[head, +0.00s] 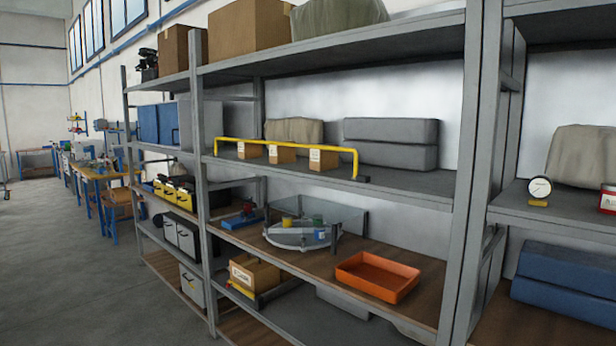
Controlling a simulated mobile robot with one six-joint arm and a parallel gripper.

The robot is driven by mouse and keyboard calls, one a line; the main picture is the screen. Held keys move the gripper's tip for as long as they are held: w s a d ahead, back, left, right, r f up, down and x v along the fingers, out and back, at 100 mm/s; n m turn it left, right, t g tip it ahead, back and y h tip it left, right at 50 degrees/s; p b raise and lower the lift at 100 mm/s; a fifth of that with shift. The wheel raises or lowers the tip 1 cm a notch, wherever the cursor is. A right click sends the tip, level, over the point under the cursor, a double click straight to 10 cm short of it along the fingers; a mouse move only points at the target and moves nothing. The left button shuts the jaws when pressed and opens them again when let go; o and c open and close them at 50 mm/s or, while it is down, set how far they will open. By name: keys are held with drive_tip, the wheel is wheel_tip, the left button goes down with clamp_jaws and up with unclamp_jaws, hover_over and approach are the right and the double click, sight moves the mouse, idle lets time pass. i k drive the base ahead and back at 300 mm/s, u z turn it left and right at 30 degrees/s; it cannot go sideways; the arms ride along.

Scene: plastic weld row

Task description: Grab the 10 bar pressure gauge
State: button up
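A round pressure gauge (540,187) with a white dial and dark rim stands on the grey shelf at the right. A small yellow piece (538,202) sits at its foot. The dial marking is too small to read, so I cannot tell whether it is 10 bar. It stands in front of a beige covered bundle (583,155) and left of a red object with a white label (608,198), cut by the picture edge. My gripper is not in view.
A grey upright (467,170) separates the gauge's bay from the middle bay. There, a yellow rail (285,145) guards small labelled boxes. Below are a round clear-walled tray (300,238) and an orange tray (377,277). Open floor (90,280) lies at left.

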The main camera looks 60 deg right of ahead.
sight(540, 187)
drive_tip(key=z, duration=3.65)
drive_tip(key=i, duration=0.95)
drive_tip(key=u, duration=0.1)
